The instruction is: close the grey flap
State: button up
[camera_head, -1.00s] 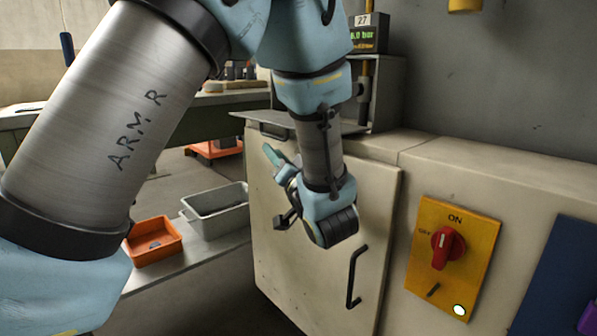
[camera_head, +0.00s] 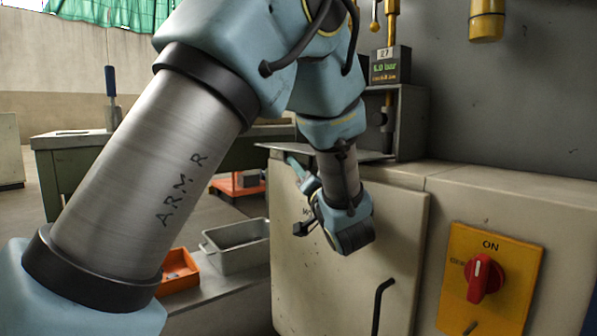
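The grey flap (camera_head: 375,155) appears as a thin flat plate sticking out level at the top front of the cream cabinet, below a small grey housing. It looks lowered, lying about flat. My gripper (camera_head: 301,180) is in front of the cabinet door, below the flap's left part, and points left and away. A teal tip and a dark part show at its end, but the wrist hides much of it, so its opening is unclear. I see nothing held in it. My arm covers part of the view toward the flap.
The cream cabinet door (camera_head: 395,235) has a black handle (camera_head: 381,300). Right of it is a yellow panel with a red switch (camera_head: 485,278). A grey bin (camera_head: 238,246) and an orange bin (camera_head: 178,270) stand on a low surface at left. A green bench is behind.

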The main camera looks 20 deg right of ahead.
jog(key=shift+w+r, duration=0.1)
jog(key=shift+w, duration=0.2)
grip_shut()
dwell(1.3)
